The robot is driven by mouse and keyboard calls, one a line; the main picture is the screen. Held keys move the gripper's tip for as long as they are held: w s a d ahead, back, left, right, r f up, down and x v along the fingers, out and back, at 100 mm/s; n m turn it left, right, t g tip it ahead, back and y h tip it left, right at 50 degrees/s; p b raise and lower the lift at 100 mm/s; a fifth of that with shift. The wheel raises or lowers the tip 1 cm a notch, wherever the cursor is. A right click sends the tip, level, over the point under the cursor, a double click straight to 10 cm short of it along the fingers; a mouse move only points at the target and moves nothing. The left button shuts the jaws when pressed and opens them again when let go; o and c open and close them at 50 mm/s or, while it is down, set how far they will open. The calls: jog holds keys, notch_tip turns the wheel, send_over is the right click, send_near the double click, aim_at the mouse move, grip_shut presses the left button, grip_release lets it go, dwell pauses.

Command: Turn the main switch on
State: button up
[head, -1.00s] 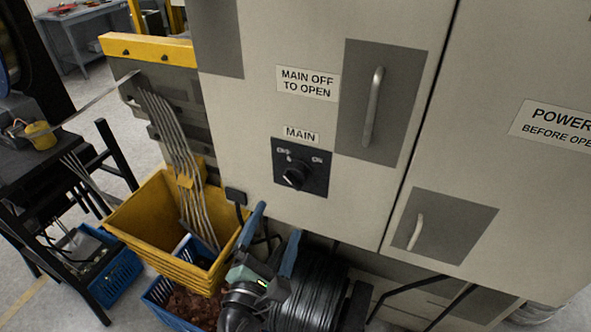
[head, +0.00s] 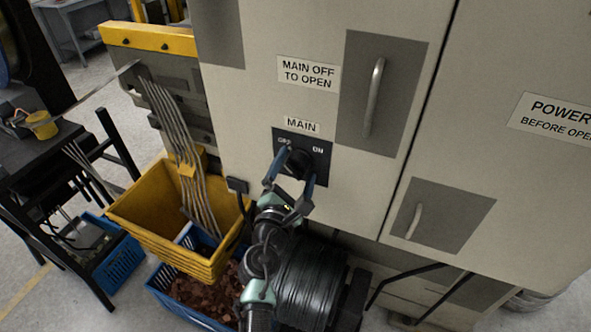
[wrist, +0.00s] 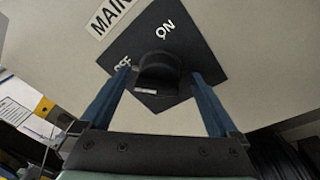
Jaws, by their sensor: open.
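The main switch is a black rotary knob (head: 298,163) on a dark square plate (head: 318,150), under the MAIN label on the grey cabinet. OFF is printed at the plate's upper left and ON at its upper right. My gripper (head: 291,177) is open, with its blue fingers on either side of the knob in the head view. In the wrist view the knob (wrist: 158,72) sits between the two spread fingers (wrist: 157,92). I cannot tell whether either finger touches it. A small pale mark shows on the knob, but which way the knob points is unclear.
A cabinet door handle (head: 374,97) is above right of the switch. Yellow stacked bins (head: 140,225) and a blue crate (head: 163,290) stand below left. A black coil (head: 312,285) is below, close to my arm. The cabinet front around the switch is clear.

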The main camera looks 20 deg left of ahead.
jog(key=c, duration=1.3)
jog(key=shift+f, duration=0.1)
